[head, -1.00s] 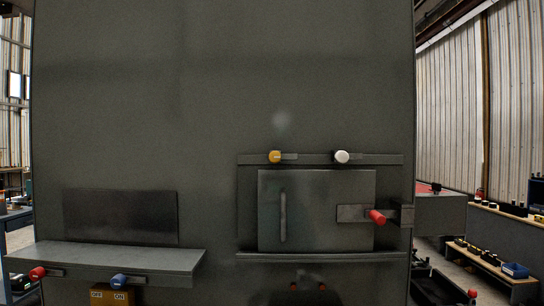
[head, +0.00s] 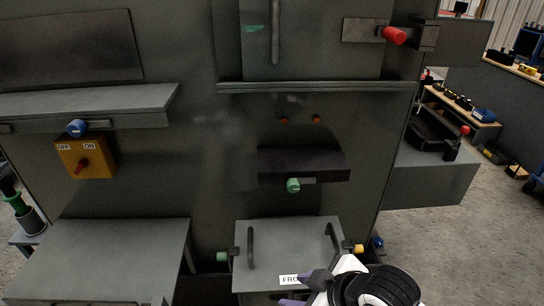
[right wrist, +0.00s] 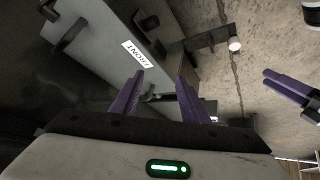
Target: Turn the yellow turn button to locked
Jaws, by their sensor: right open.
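A small yellow turn button (head: 358,248) sits at the right side of a grey cover labelled FRONT (head: 288,232), low in the head view, next to a dark block. Its turned position is too small to read. My right gripper (head: 303,290) is just below and left of it, apart from it, with white housing and purple fingers. In the right wrist view its fingers (right wrist: 158,100) are spread, with a small dark part beyond the gap. Another purple-fingered gripper (right wrist: 290,88), apparently my left, shows at that view's right edge; its jaw state is unclear.
A green knob (head: 222,256) sits at the cover's left, another green knob (head: 293,185) on a ledge above. A red knob (head: 394,35), a blue knob (head: 77,128) and an orange OFF/ON box (head: 85,156) are higher. A grey shelf (head: 445,180) juts out right.

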